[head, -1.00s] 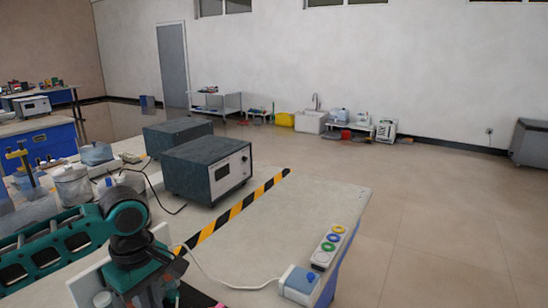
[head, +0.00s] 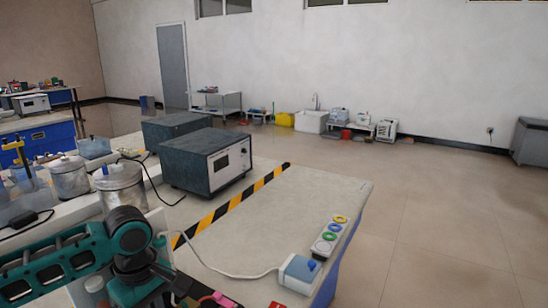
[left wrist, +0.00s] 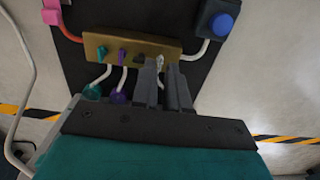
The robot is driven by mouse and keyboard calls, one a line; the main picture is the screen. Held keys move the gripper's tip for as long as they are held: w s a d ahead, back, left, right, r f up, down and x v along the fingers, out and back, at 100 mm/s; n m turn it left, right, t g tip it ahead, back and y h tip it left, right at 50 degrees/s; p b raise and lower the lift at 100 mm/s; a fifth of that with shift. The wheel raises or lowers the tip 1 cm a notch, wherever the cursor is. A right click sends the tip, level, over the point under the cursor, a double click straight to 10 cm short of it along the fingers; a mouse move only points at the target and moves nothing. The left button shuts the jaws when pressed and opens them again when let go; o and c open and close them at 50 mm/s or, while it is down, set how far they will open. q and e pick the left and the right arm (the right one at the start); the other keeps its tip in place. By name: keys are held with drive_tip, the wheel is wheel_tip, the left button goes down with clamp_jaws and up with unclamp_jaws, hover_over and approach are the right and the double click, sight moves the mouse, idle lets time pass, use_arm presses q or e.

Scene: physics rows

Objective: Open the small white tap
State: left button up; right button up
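In the left wrist view a brass-coloured block (left wrist: 127,48) carries a row of small taps on a dark panel. A green tap (left wrist: 102,53) and a purple tap (left wrist: 122,55) are at its left. The small white tap (left wrist: 160,62) is at the right part, partly hidden by my fingers. My left gripper (left wrist: 162,66) has its two grey fingers a little apart, with the tips at the white tap, one on each side. I cannot tell whether they touch it. In the head view my left arm covers the taps. My right gripper is not in view.
A blue button box (left wrist: 218,20) and a pink part (left wrist: 51,12) sit beside the block. In the head view a grey instrument box (head: 207,161), glass jars (head: 122,187), a power strip (head: 330,236) and a white-blue box (head: 299,273) stand on the bench.

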use_arm(q)
drive_tip(key=shift+f, duration=0.25)
idle(0.3)
drive_tip(key=shift+r+p, duration=0.3)
drive_tip(key=shift+p, duration=1)
drive_tip(key=shift+c, duration=0.5)
clamp_jaws()
